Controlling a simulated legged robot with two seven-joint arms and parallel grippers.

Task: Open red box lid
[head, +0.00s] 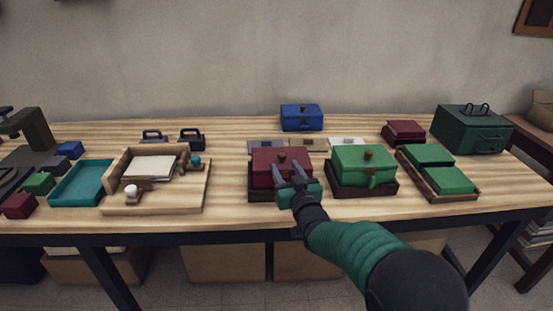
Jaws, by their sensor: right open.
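The red box (264,171) sits in a dark tray (262,195) at the middle of the table. Its lid is down, with a small brown knob (282,157) on top. My right gripper (287,172) is open at the front of the red box, its fingers pointing up and away toward the lid. It covers part of the box's front, and I cannot tell whether it touches. My left gripper is not in view.
A green box (364,160) in a dark tray stands close to the right. A blue box (301,117) is behind. A wooden tray with green pieces (477,195) lies further right. A teal tray (80,183) and a wooden tray (180,200) are left. Bare table lies between.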

